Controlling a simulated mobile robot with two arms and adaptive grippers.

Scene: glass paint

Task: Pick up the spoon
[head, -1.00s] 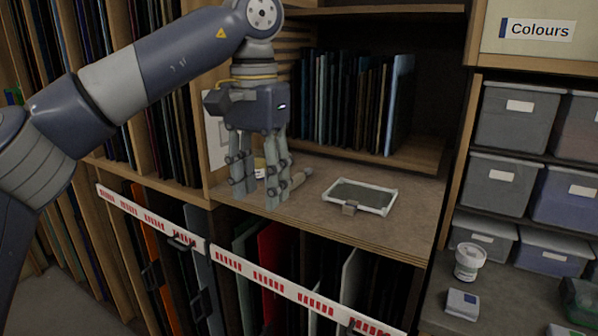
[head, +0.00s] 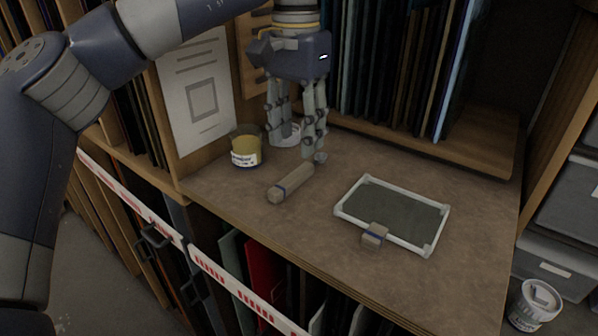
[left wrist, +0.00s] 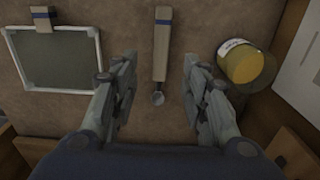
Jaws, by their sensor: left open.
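The spoon (head: 291,183) lies on the brown worktop, with a thick wooden handle, a blue band and a small grey bowl. In the left wrist view its handle (left wrist: 161,48) points away from my gripper, and its bowl lies nearest. My left gripper (head: 296,148) is open and empty, pointing down at the bowl end of the spoon. In the left wrist view its fingers (left wrist: 160,66) appear on either side of the spoon, apart from it. I cannot tell the exact height of the fingertips. My right gripper is not in view.
A jar with yellow contents (head: 245,150) stands left of the spoon. Upright glass sheets (head: 400,65) stand behind.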

